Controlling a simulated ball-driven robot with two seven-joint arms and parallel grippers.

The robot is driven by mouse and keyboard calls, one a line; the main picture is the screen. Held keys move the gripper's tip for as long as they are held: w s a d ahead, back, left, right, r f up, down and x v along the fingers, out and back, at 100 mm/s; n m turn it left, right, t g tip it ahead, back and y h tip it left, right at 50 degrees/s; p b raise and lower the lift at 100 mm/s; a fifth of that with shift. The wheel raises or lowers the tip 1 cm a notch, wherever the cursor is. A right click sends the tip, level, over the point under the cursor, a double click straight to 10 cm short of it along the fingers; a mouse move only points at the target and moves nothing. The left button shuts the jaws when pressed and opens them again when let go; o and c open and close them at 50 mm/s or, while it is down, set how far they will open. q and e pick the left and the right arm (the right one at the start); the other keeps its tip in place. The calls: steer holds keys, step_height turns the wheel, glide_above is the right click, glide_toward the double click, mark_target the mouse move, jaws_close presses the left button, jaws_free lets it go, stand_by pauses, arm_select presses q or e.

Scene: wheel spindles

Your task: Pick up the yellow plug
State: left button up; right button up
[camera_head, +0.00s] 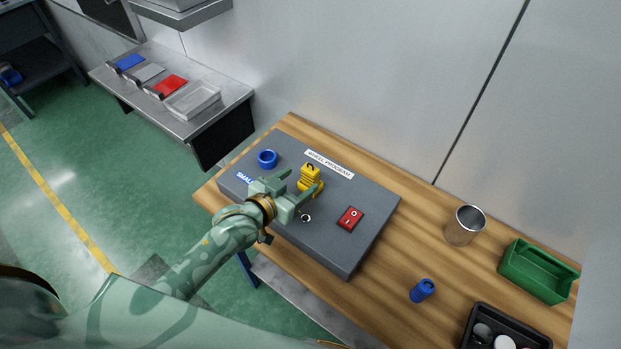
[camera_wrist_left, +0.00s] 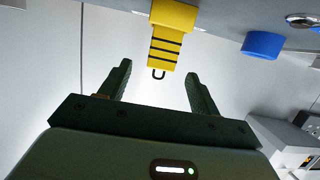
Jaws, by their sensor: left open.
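The yellow plug (camera_head: 311,175) stands on the grey panel box (camera_head: 345,247), below the "WHEEL PROGRAM" label. My left gripper (camera_head: 303,181) is open at the plug, with its lower part close to the near finger in the head view. The plug's black loop points back toward the gap between the fingertips. I see no grip on the plug. My right gripper is not in view.
On the wooden bench stand a blue plug (camera_head: 422,291), a metal cup (camera_head: 464,226), a green bin (camera_head: 537,272) and a black tray (camera_head: 473,318). A wall rises behind.

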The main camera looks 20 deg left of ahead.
mark_target(307, 173)
arm_select(q)
steer(key=x, duration=0.6)
steer(key=shift+w+a+r+b, duration=0.1)
steer(key=shift+w+r+b, duration=0.1)
steer(key=shift+b, duration=0.15)
steer(key=shift+s, duration=0.1)
steer(key=shift+c, duration=0.6)
steer(key=c, duration=1)
